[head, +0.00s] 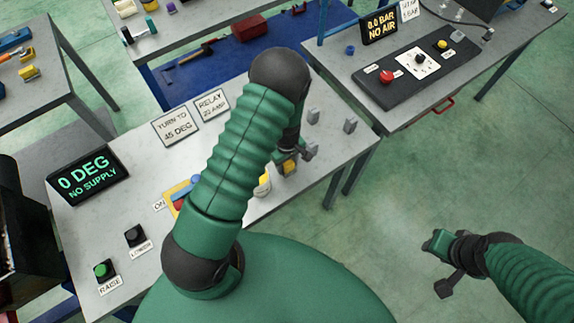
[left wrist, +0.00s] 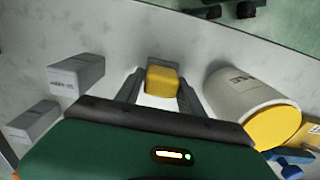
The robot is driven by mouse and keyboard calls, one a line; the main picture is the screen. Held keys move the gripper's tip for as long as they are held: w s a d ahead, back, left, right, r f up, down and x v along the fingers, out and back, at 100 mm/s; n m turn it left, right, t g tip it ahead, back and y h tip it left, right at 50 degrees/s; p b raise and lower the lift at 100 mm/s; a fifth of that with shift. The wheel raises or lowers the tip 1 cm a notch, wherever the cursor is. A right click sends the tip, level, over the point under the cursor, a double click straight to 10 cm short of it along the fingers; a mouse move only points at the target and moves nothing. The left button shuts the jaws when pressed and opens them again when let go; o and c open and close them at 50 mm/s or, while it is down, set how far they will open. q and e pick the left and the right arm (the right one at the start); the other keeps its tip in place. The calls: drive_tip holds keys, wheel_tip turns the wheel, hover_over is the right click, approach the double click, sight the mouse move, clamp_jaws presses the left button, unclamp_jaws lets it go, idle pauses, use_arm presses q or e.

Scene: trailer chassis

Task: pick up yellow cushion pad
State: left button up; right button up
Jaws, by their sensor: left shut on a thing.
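The yellow cushion pad (left wrist: 162,79) is a small rounded block, held between the two dark fingers of my left gripper (left wrist: 160,92) in the left wrist view. In the head view the pad (head: 289,168) shows at the tip of my left gripper (head: 294,156), over the right part of the grey table. I cannot tell whether the pad touches the tabletop. My left arm hides part of the table. My right gripper (head: 441,266) hangs over the green floor at the right, away from the tables; its finger opening is unclear.
A white cylinder with a yellow end (left wrist: 250,102) lies just right of the left gripper. Two grey blocks (left wrist: 77,74) (left wrist: 33,121) stand to its left. The table (head: 75,235) also bears a display (head: 87,182) and buttons. Another table with a red button (head: 387,76) stands behind.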

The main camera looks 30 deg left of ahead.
sight(288, 162)
use_arm(q)
drive_tip(key=shift+d+r, duration=0.1)
drive_tip(key=shift+d, duration=0.25)
clamp_jaws()
drive_tip(key=shift+d, duration=0.15)
drive_tip(key=shift+w+r, duration=0.1)
drive_tip(key=shift+r, duration=0.2)
drive_tip(key=r+b, duration=0.1)
drive_tip(key=r, duration=0.8)
drive_tip(key=shift+a+r, duration=0.1)
drive_tip(key=shift+a, duration=0.1)
drive_tip(key=shift+d+r, duration=0.1)
drive_tip(key=shift+r, duration=0.05)
drive_tip(key=shift+o, duration=1.5)
unclamp_jaws()
drive_tip(key=shift+a, duration=0.25)
drive_tip(key=c, duration=0.5)
use_arm(e)
drive_tip(key=shift+d+f, duration=0.2)
drive_tip(key=shift+f, duration=0.55)
